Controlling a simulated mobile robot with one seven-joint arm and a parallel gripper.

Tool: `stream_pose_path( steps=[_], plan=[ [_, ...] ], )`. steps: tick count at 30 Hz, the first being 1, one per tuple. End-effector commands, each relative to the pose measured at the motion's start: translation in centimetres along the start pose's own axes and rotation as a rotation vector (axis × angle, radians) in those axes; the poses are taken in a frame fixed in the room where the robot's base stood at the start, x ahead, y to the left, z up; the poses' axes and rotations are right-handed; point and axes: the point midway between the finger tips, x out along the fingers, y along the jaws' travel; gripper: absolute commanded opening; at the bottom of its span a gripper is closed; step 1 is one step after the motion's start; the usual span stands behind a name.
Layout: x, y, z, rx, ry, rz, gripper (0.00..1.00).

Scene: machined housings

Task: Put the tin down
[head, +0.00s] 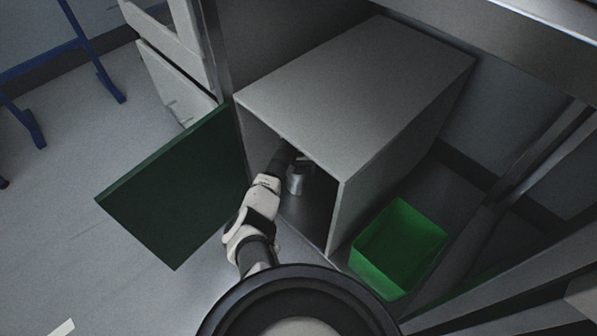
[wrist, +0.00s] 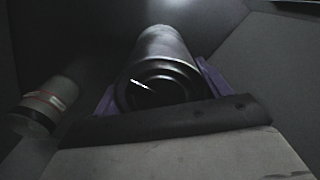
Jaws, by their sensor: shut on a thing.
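The tin is a dark grey metal cylinder (wrist: 163,48). In the wrist view its near round end faces the camera. The purple fingers of my gripper (wrist: 158,86) lie on both sides of it, shut on it. In the head view my arm reaches through the open front of a grey cabinet (head: 355,90), and the gripper is mostly hidden inside. A small grey cylinder (head: 297,179) shows by the arm's end there; I cannot tell whether it is the held tin. Whether the tin touches the cabinet floor is not clear.
A pale can with a red stripe (wrist: 45,103) is at the left in the wrist view, apart from the held tin. The cabinet's dark green door (head: 180,190) stands open at left. A green bin (head: 398,248) is on the floor right of the cabinet.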

Motion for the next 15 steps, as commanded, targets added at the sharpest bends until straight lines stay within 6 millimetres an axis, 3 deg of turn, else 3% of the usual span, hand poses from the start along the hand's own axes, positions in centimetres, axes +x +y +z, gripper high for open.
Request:
stream_pose_path(
  steps=[10,11,15],
  plan=[
    [0.14,-0.03,-0.11,0.0,0.003,0.0,0.32],
    [0.23,-0.02,-0.04,0.0,0.001,0.0,0.78],
    [0.22,-0.01,-0.02,0.0,0.001,0.0,0.96]
  ],
)
